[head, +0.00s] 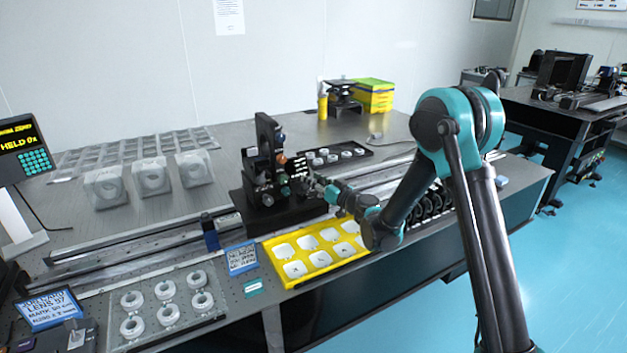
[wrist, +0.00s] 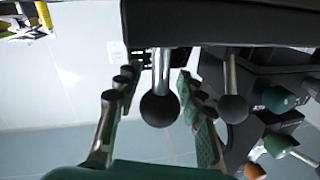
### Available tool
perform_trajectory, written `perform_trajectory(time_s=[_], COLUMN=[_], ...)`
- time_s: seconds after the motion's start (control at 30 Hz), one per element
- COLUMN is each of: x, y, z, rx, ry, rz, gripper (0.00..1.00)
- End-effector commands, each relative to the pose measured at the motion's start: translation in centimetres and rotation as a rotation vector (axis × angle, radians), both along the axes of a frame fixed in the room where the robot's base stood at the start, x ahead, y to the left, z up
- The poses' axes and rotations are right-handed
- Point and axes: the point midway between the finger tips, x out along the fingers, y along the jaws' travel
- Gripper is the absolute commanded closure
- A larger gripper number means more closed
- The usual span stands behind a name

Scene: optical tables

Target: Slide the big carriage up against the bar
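The big carriage (head: 270,190) is a black stage with an upright plate and several knobs, sitting across the rail (head: 140,243) in the head view. A small dark blue upright piece (head: 210,235) stands on the rail left of the carriage; I cannot tell whether it is the bar. A gap shows between them. My gripper (head: 318,188) is at the carriage's right side. In the wrist view my gripper (wrist: 155,88) has its fingers apart, one on each side of a black ball knob (wrist: 160,110) on a metal stem. No firm contact shows.
A yellow tray (head: 263,245) with white pieces lies in front of the carriage. A dark tray (head: 365,152) lies behind. Bare table (head: 225,170) shows left of the carriage.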

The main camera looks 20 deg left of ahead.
Motion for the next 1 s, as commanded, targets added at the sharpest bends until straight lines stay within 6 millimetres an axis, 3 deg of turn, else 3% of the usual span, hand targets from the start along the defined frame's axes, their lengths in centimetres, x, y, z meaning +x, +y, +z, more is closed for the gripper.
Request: perform_trajectory(time_s=[0.03,0.27,0.3,0.97,1.0], x=[0.0,0.0,0.0,-1.0,-1.0], y=[0.0,0.0,0.0,0.8,0.8], z=[0.0,0.0,0.0,0.0,0.0], rx=[0.0,0.0,0.0,-0.001,0.0], ry=[0.0,0.0,0.0,0.0,0.0], rz=[0.0,0.0,0.0,0.002,0.002], gripper=[0.71,0.99,1.0,1.0,0.74])
